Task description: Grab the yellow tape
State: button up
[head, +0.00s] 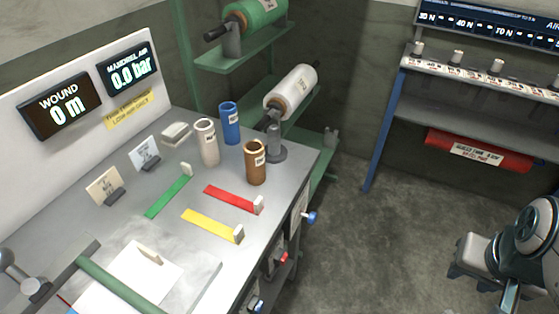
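The yellow tape (207,223) is a flat strip lying on the grey workbench. A small pale upright tab (238,233) stands at its right end. A red strip (229,198) with a similar tab lies just behind it, and a green strip (168,196) lies to its left. Part of my arm (530,235) shows at the right edge, over the floor and well apart from the bench.
Brown (255,163), white (207,142) and blue (230,124) cylinders stand behind the strips. A green rod (118,286) lies at front left. A shelf rack (470,115) stands at right. The floor (370,240) between is clear.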

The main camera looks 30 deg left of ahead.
aim_at(236, 236)
jog(key=i, duration=0.85)
jog(key=u, duration=2.6)
